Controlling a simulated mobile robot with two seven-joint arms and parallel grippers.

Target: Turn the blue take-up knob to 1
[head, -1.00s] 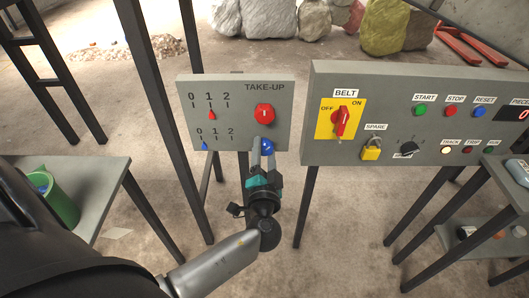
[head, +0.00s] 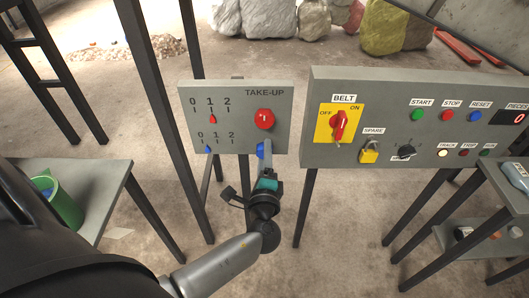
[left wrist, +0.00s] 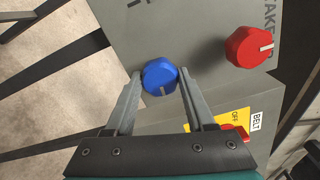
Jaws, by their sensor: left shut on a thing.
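The blue take-up knob (head: 261,150) sits low on the right of the grey TAKE-UP panel (head: 238,100). My left gripper (head: 265,152) is shut on it; in the left wrist view one finger lies on each side of the blue knob (left wrist: 160,76). The knob's pale mark shows at its lower edge there. The blue pointer (head: 208,149) on the lower 0-1-2 scale stands between 0 and 1. My right gripper is not in view.
The red knob (head: 264,119) is just above the blue one, and the red pointer (head: 213,119) stands at 1. The BELT panel (head: 385,115), with a yellow padlock (head: 369,152), is close on the right. A green bucket (head: 62,205) stands on the left table.

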